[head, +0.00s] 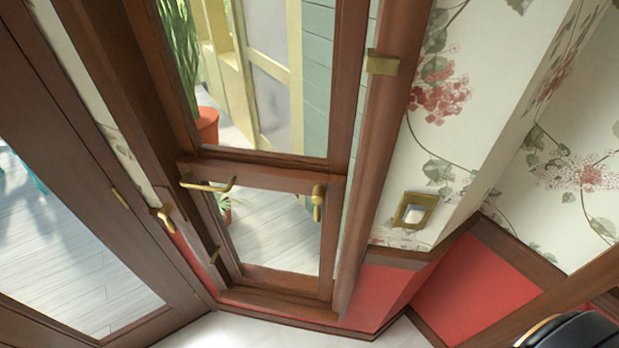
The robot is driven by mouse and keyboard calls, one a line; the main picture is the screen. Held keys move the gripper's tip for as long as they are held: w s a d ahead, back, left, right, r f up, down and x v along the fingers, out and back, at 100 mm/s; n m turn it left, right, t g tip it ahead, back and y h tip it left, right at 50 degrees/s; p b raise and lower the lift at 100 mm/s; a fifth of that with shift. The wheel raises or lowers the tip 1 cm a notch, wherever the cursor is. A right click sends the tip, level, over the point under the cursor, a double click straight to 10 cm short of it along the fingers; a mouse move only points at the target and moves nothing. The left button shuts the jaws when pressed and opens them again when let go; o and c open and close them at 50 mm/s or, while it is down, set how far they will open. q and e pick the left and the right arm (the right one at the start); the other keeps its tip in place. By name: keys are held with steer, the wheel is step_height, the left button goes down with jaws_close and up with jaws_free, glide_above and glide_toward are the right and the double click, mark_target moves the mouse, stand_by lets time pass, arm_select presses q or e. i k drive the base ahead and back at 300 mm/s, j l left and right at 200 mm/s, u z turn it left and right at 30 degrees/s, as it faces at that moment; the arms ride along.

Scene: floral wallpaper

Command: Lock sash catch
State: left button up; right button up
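A brown wooden window sash (262,178) with glass above and below its cross rail fills the middle of the head view. A brass lever (208,185) sits at the left end of the rail, sticking out sideways. A small upright brass catch (318,202) sits on the right stile. I cannot tell which of these fittings is the sash catch, or whether either is locked. The sash looks close to its frame, but any gap is too small to judge. Neither of my grippers is in view, and nothing touches the fittings.
A brass fitting (382,63) is on the right frame post. A brass-framed switch (414,212) is on the floral wall. Another brass handle (162,216) is on the left frame, beside a glazed door (85,200). A black rounded part shows at bottom right.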

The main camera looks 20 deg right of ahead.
mark_target(319, 197)
steer(key=j+z, duration=0.15)
steer(key=z, duration=0.3)
steer(key=j+z, duration=0.15)
steer(key=z, duration=0.3)
steer(key=j+z, duration=0.2)
steer(key=z, duration=0.2)
steer(key=j+z, duration=0.15)
steer(key=z, duration=0.3)
steer(key=j+z, duration=0.15)
steer(key=z, duration=0.3)
steer(key=k+j+z, duration=0.35)
steer(key=k+j, duration=0.25)
steer(key=j, duration=0.3)
steer(key=k+j+z, duration=0.4)
steer(key=k+j, duration=0.3)
